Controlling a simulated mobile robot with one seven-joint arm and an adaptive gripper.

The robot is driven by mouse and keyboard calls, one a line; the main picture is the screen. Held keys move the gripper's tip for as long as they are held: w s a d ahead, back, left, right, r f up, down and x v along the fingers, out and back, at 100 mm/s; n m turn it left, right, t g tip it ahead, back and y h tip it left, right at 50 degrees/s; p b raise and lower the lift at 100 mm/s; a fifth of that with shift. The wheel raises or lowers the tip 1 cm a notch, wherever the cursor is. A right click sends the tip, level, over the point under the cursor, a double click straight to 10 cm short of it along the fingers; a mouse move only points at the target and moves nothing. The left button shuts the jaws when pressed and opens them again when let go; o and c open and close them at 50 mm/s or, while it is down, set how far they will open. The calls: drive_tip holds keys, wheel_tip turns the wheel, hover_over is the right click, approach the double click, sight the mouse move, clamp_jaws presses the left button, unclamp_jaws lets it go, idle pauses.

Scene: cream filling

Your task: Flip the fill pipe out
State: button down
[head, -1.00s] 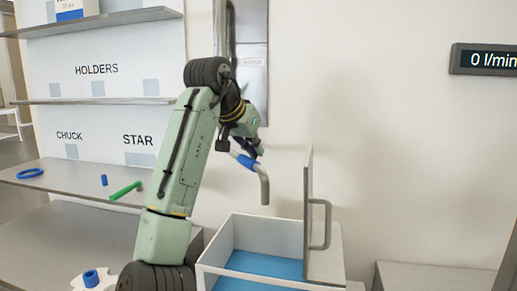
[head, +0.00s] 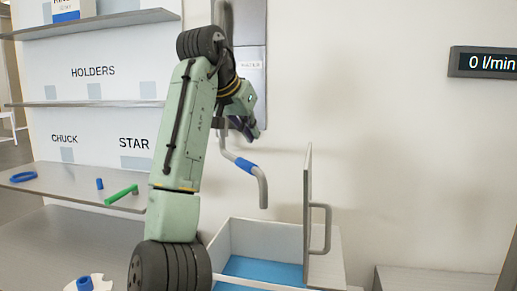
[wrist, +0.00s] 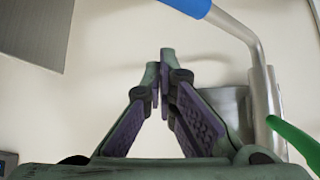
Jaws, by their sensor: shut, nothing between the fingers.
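The fill pipe (head: 263,188) is a bent grey tube with a blue band. My gripper (head: 248,133) is just above the blue band, apart from the pipe. In the wrist view the fingers of my gripper (wrist: 163,82) meet at the tips with nothing between them. My arm hides part of the pipe's upper run.
A white bin (head: 262,238) with a blue inside stands below the pipe. An upright panel with a grey handle (head: 327,228) rises at its right. A green bar (wrist: 296,145) shows at the right of the wrist view. Shelves (head: 70,180) line the left.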

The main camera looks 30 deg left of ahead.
drive_tip(key=s+r, duration=0.1)
drive_tip(key=s+a+r, duration=0.1)
drive_tip(key=r, duration=0.1)
drive_tip(key=shift+a, duration=0.2)
drive_tip(key=shift+f, duration=0.1)
idle(0.4)
